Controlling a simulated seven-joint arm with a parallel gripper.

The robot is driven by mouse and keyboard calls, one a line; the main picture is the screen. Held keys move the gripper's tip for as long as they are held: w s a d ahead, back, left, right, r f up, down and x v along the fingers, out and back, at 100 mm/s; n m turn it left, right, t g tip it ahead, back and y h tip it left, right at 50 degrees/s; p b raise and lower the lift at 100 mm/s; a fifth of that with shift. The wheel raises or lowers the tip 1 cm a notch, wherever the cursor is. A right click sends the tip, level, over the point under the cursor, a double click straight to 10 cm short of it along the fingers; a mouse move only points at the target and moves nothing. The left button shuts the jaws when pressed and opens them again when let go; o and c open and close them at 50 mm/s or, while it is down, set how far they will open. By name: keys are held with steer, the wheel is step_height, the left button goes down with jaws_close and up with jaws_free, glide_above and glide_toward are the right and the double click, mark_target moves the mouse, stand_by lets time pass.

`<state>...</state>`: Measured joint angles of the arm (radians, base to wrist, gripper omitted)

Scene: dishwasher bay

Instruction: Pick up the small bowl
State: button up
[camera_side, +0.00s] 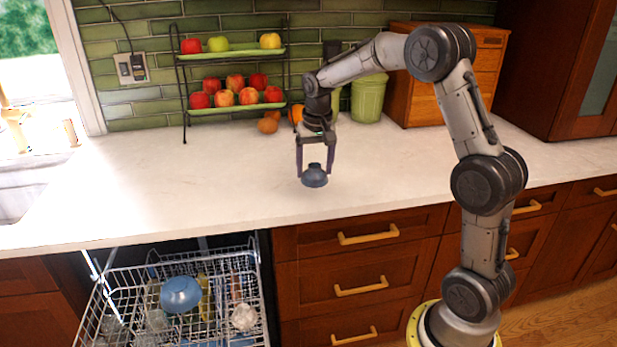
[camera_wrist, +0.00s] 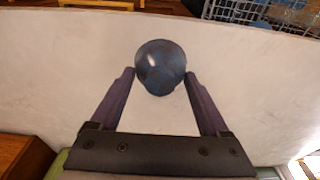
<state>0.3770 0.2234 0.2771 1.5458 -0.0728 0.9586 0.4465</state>
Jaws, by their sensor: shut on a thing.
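A small dark blue bowl (camera_side: 314,178) is at the middle of the counter, with its narrow foot up and its wide rim down. My gripper (camera_side: 315,170) points down over it, with one finger on each side, shut on its upper part. In the wrist view the rounded blue bowl (camera_wrist: 160,66) sits between and just beyond the fingertips (camera_wrist: 161,78) of my gripper. I cannot tell whether its rim touches the counter or is slightly above it.
An open dishwasher rack (camera_side: 255,283) at lower left holds a lighter blue bowl (camera_side: 181,292) and glassware. A two-tier fruit stand (camera_side: 234,110), a green canister (camera_side: 369,98) and a wooden box (camera_side: 400,85) stand at the back. The counter (camera_side: 180,190) left of my gripper is clear.

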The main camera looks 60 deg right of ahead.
mark_target(314, 167)
steer(key=s+a+r, duration=0.4)
steer(key=s+r, duration=0.2)
steer(key=s, duration=0.4)
steer(key=shift+s+a+r, duration=0.15)
steer(key=shift+a+r, duration=0.05)
stand_by(0.3)
steer(key=w+a+f+n, duration=0.1)
steer(key=w+f, duration=0.2)
steer(key=w, duration=0.4)
steer(key=w+a+f+n, duration=0.3)
steer(key=a+f, duration=0.4)
steer(key=a, duration=0.1)
steer(key=w+a+f+n, duration=0.2)
steer(key=w+a+f, duration=0.2)
steer(key=a+f, duration=0.3)
steer(key=s+a+f+n+y, duration=0.1)
steer(key=s+a+f+n, duration=0.15)
steer(key=a, duration=0.35)
steer(key=s+a+f+n, duration=0.1)
steer(key=s+a+f, duration=0.1)
steer(key=a+f, duration=0.25)
steer(key=shift+m+t, duration=0.25)
steer(key=shift+t, duration=0.05)
steer(key=shift+w+a+f, duration=0.15)
steer(key=shift+f, duration=3.4)
steer(key=shift+w+a+f, duration=0.1)
steer(key=shift+w+f, duration=0.05)
steer(key=shift+f, duration=3.35)
